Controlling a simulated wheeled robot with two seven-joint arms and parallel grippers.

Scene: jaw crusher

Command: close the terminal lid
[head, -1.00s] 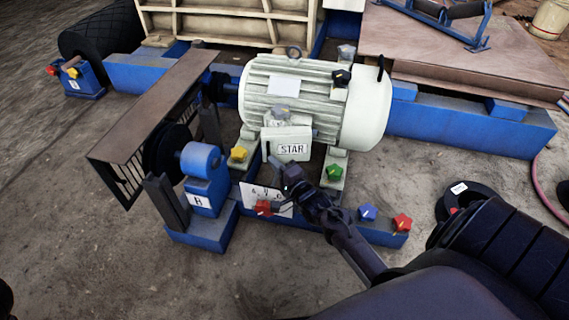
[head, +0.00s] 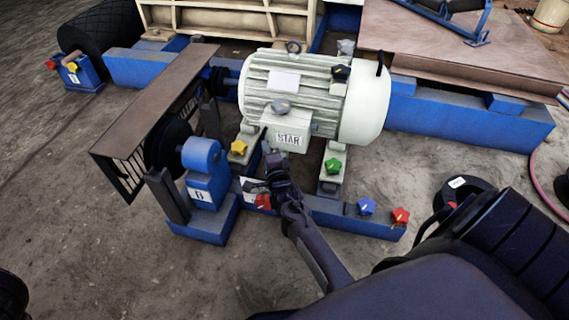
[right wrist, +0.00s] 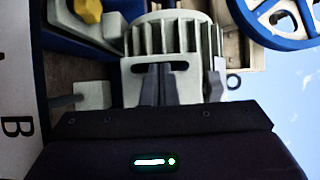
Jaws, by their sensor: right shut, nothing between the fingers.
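The terminal lid (head: 289,139) is a pale plate marked STAR on the front of the terminal box, below the cream motor (head: 313,97). It looks tilted upward; whether it is fully against the box is unclear. My right gripper (head: 271,156) is shut and empty just below the lid's lower left edge; contact cannot be told. In the right wrist view my shut fingers (right wrist: 160,72) point at a pale, slotted surface under the motor's fins (right wrist: 175,38). I cannot tell whether that surface is the lid. My left gripper is not in view.
A blue post (head: 205,175) and a brown guard (head: 165,95) stand left of the motor. Yellow (head: 239,147), green (head: 333,165), blue (head: 366,207) and red (head: 400,216) knobs sit around the blue base.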

